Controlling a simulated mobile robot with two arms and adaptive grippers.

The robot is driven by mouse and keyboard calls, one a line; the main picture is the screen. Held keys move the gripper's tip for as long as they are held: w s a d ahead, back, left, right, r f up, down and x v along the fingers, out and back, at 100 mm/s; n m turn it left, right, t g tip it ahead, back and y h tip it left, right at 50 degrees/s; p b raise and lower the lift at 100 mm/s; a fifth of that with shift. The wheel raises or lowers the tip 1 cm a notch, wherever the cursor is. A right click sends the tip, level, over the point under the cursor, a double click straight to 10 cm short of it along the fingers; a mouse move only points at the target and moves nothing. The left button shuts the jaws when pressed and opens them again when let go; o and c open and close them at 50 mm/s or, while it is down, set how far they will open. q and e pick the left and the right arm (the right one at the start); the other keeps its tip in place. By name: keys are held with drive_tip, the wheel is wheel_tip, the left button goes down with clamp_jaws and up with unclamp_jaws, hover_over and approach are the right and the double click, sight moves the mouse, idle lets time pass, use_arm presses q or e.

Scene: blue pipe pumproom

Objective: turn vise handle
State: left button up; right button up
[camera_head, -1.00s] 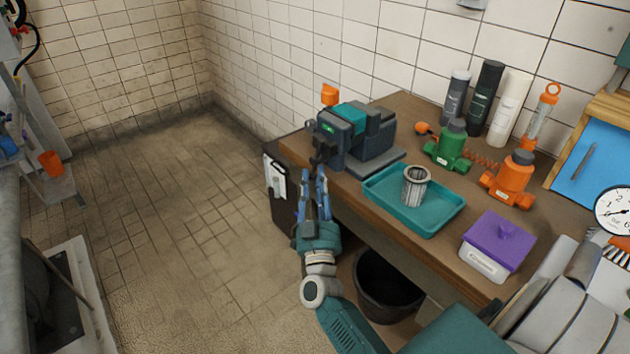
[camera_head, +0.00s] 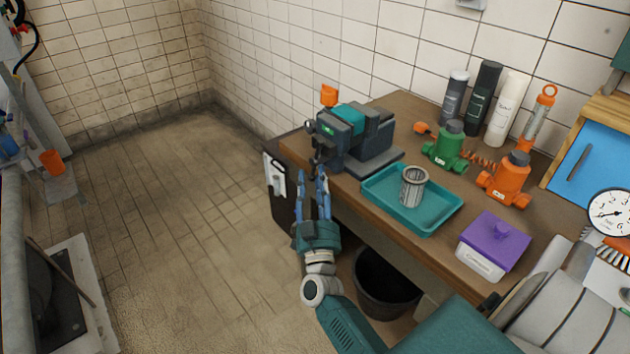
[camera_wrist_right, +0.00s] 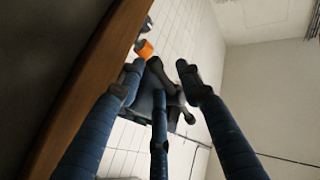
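The teal and dark grey vise (camera_head: 345,140) stands on the left end of the workbench. Its dark handle (camera_head: 316,152) is at the front end of the vise, facing the open floor. My right gripper (camera_head: 315,178) is just below and in front of the handle, pointing up at it. In the right wrist view its blue fingers (camera_wrist_right: 162,85) are spread apart, and the dark handle (camera_wrist_right: 174,92) shows beyond and between the fingertips. I cannot tell whether any finger touches it. My left gripper is in neither current view.
The wooden bench (camera_head: 400,242) edge runs close beside my right gripper. A teal tray (camera_head: 440,212) holds a metal strainer cup (camera_head: 413,187). A purple-lidded box (camera_head: 494,245), green valve (camera_head: 449,146) and orange valve (camera_head: 509,180) stand farther right. A black bin (camera_head: 387,290) is below.

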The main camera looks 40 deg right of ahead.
drive_tip(key=shift+s+a+f, duration=0.1)
drive_tip(key=shift+s+f, duration=0.15)
drive_tip(key=v, duration=1.1)
drive_tip(key=shift+a, duration=0.2)
drive_tip(key=shift+s, duration=0.15)
